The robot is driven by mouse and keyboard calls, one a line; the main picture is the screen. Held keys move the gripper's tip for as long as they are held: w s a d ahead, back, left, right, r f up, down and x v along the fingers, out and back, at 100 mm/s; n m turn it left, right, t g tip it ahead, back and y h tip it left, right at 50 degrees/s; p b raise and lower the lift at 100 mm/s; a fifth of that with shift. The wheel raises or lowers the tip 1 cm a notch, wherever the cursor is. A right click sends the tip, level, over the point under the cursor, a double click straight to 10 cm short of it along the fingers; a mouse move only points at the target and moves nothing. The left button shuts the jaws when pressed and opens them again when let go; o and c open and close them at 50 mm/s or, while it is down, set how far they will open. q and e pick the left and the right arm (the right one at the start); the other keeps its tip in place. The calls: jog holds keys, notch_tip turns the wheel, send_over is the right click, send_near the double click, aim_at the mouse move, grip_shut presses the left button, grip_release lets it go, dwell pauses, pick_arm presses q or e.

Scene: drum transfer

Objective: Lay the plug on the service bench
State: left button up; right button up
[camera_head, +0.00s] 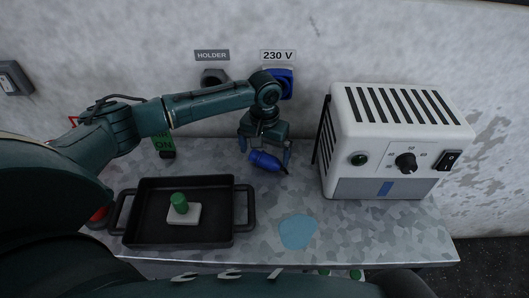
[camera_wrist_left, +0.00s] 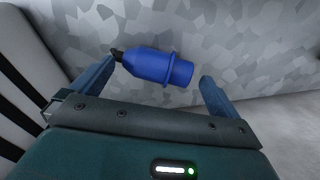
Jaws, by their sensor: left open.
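The blue plug (camera_head: 264,160) lies on the grey mottled service bench (camera_head: 345,236), left of the white machine. In the left wrist view the plug (camera_wrist_left: 165,67) shows its wide round end to the right and its dark cable end to the left. My left gripper (camera_head: 264,150) is over the plug and points down. Its blue fingers (camera_wrist_left: 155,80) are spread apart, with the plug just beyond and between their tips. I cannot tell whether either finger touches it. My right gripper is not in view.
A white vented machine (camera_head: 400,140) with a knob stands close right of the plug. A black tray (camera_head: 150,225) holding a green-handled piece (camera_head: 180,207) is at the left. A blue socket (camera_head: 286,80) under a 230 V sign and a dark holder (camera_head: 214,77) are on the wall. A flat light-blue patch (camera_head: 297,232) lies at the front.

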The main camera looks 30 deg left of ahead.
aim_at(265, 155)
pick_arm(q)
notch_tip(265, 155, up, 12)
jog(key=shift+f, duration=0.25)
dwell(0.5)
